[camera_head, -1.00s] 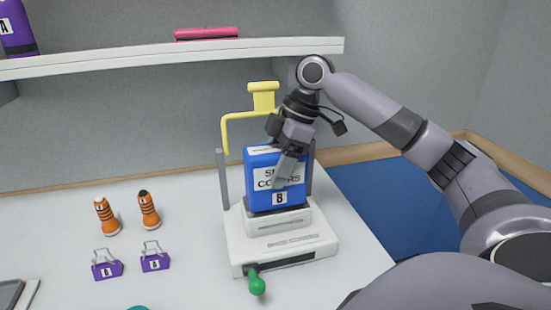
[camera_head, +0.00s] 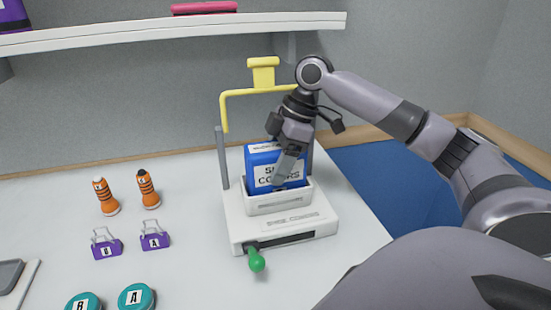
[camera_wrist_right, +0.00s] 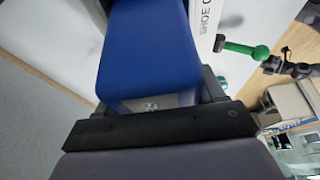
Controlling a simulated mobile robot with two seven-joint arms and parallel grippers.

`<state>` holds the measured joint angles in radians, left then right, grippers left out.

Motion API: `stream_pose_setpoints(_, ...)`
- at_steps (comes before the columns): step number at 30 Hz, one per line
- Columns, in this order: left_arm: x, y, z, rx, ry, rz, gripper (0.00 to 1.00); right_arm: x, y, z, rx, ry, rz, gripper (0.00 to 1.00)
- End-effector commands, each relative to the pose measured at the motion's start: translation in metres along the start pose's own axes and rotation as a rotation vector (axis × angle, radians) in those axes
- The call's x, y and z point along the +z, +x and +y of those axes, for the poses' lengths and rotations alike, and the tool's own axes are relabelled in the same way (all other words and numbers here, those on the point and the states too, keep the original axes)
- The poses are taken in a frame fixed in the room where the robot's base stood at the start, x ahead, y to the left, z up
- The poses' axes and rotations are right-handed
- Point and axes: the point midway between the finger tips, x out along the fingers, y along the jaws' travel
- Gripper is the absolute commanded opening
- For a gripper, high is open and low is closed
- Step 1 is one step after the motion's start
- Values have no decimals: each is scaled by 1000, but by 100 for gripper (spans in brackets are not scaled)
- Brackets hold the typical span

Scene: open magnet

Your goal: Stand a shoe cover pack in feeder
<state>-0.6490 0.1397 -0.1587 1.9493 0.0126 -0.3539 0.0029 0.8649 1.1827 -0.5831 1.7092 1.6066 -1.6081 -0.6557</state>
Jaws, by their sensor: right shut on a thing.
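The blue shoe cover pack (camera_head: 262,172) with a white label stands upright in the head view. Its lower part is hidden inside the white tray of the feeder (camera_head: 285,225). My right gripper (camera_head: 290,168) is shut on the pack from above and in front. In the right wrist view the blue pack (camera_wrist_right: 150,50) fills the space between the fingers. The feeder has grey posts, a yellow raised bar (camera_head: 263,75) and a green-knobbed lever (camera_head: 257,261) at its front. My left gripper is not in view.
Bare table lies around the feeder.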

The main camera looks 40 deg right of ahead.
Motion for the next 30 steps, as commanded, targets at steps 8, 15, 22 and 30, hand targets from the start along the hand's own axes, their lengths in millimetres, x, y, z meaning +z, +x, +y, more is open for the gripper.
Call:
stream_pose_setpoints(8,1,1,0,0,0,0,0,0,1,0,2,-1,2,26)
stream_pose_setpoints(15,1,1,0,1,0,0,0,0,1,0,2,-1,2,98)
stream_pose_setpoints(22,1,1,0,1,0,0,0,1,2,0,0,0,0,98)
stream_pose_setpoints(30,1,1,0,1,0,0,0,0,-22,1,5,1,3,98)
